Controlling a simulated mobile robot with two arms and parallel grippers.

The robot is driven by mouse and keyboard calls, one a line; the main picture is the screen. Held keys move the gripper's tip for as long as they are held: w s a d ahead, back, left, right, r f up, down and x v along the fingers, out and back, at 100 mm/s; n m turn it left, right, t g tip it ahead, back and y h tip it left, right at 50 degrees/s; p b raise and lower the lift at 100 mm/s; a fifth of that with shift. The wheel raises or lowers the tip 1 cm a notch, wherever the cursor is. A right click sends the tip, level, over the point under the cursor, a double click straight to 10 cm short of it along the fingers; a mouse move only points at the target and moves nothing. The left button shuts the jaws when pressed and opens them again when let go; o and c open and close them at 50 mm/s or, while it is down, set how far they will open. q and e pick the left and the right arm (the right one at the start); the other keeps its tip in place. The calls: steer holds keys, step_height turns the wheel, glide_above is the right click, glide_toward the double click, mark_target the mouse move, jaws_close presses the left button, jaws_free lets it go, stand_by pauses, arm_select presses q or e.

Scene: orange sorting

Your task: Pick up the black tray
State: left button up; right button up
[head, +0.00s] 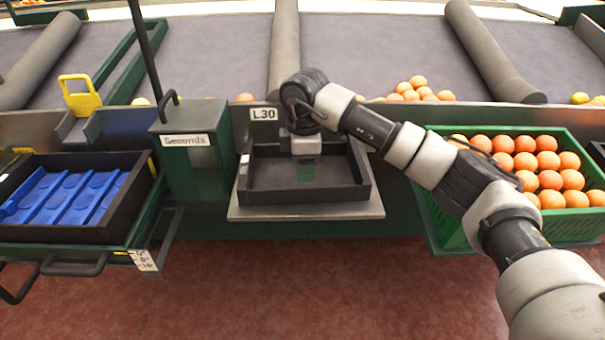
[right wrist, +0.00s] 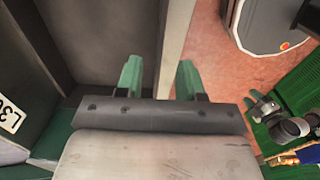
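The black tray (head: 305,195) is a shallow open box, empty, lying flat on a grey metal shelf (head: 305,213) below the L.30 label. My right arm reaches in from the lower right, and its gripper (head: 305,172) points down over the tray. In the right wrist view its two green fingers (right wrist: 158,80) stand apart with nothing held between them. The left finger appears over the tray floor (right wrist: 95,40) and the other near the front wall and shelf edge. I cannot tell the fingers' height above the wall. My left gripper does not show clearly.
A green crate of oranges (head: 435,205) stands right of the shelf. A dark green box labelled Seconds (head: 190,170) stands left. Further left, a black tray with a blue insert (head: 65,197) rests on a rack. Grey conveyors run behind; reddish floor lies in front.

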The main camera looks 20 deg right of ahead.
mark_target(305, 188)
step_height(305, 188, down, 8)
steer(key=shift+r+b, duration=0.1)
steer(key=shift+b, duration=0.6)
steer(key=shift+c, duration=0.3)
jaws_close()
